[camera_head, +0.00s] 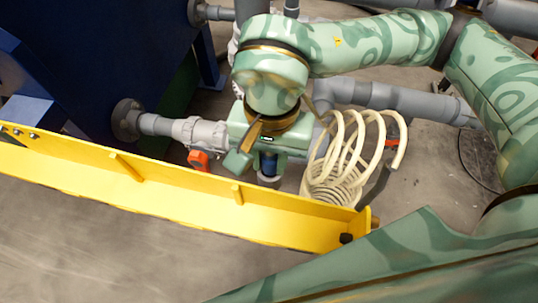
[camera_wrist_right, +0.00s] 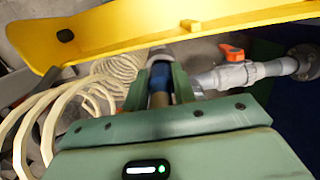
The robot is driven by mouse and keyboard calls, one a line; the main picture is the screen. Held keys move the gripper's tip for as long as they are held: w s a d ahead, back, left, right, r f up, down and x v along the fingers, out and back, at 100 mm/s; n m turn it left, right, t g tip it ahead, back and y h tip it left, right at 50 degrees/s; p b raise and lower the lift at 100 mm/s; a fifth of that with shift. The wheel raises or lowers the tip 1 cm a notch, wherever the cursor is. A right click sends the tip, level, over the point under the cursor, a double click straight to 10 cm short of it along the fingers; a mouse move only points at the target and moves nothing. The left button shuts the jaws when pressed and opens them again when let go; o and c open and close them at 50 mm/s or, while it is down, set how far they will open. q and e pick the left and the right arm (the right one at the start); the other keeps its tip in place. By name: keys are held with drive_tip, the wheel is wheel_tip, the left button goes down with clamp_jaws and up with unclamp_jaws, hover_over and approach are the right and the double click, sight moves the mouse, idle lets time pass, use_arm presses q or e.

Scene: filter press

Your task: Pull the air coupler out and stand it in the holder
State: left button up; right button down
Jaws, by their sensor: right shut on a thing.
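The air coupler shows as a blue sleeve (camera_head: 268,163) below my right gripper (camera_head: 267,168) in the head view. In the right wrist view the blue sleeve (camera_wrist_right: 160,76) sits between the two green fingers of the same gripper (camera_wrist_right: 158,72), which is shut on it. A grey fitting (camera_wrist_right: 161,54) shows at the sleeve's far end; I cannot tell whether the two are joined. A cream coiled hose (camera_head: 345,160) hangs beside the gripper, and its link to the coupler is hidden. I cannot make out the holder. My left gripper is not in view.
A yellow beam (camera_head: 140,180) runs close in front of the gripper. A grey pipe with an orange-handled valve (camera_head: 199,159) lies to the left, joined to a dark blue tank (camera_head: 90,70). Grey pipes (camera_head: 390,98) run behind the hose. Bare floor shows at lower left.

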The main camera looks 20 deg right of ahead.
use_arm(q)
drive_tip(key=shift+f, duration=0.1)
use_arm(e)
drive_tip(key=shift+f, duration=0.1)
drive_tip(key=shift+f+b, duration=0.75)
drive_tip(key=shift+f, duration=0.15)
drive_tip(key=c, duration=1.1)
unclamp_jaws()
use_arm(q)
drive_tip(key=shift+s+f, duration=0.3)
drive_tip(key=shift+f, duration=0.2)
use_arm(e)
drive_tip(key=shift+o, duration=0.2)
drive_tip(key=shift+r, duration=0.1)
